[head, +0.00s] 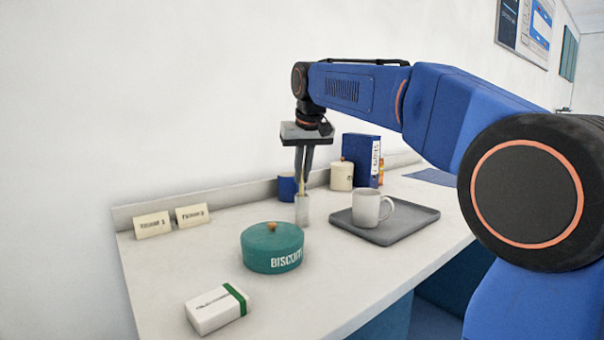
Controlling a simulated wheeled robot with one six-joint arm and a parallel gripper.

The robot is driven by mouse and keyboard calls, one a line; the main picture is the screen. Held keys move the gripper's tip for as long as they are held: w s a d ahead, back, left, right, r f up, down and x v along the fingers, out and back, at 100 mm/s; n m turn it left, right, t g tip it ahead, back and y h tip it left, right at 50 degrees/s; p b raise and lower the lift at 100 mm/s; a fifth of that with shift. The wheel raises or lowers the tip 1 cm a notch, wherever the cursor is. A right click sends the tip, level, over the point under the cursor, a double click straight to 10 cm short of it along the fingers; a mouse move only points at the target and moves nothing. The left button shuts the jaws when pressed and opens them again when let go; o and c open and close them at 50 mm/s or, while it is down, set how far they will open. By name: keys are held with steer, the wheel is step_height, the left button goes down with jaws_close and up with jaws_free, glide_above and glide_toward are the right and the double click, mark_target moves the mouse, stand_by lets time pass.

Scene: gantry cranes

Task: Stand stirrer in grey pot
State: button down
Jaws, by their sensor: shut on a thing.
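My gripper (304,170) points straight down over the counter, its fingers shut on a thin, pale stirrer (303,187). The stirrer is upright, its upper part between the fingers. Below it stands a small, narrow grey pot (302,211) on the counter. The stirrer's lower end meets the pot's rim in this view; whether it is inside the pot or just above or behind it, I cannot tell.
A teal biscuit tin (272,250) stands in front-left, a white mug (371,208) on a grey tray (420,214) to the right. A blue mug (287,188), cream canister (342,176) and blue box (361,158) stand behind.

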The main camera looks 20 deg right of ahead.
steer(key=c, duration=1.9)
jaws_free()
steer(key=shift+r, duration=0.1)
steer(key=v, duration=1.2)
steer(key=shift+s, duration=0.1)
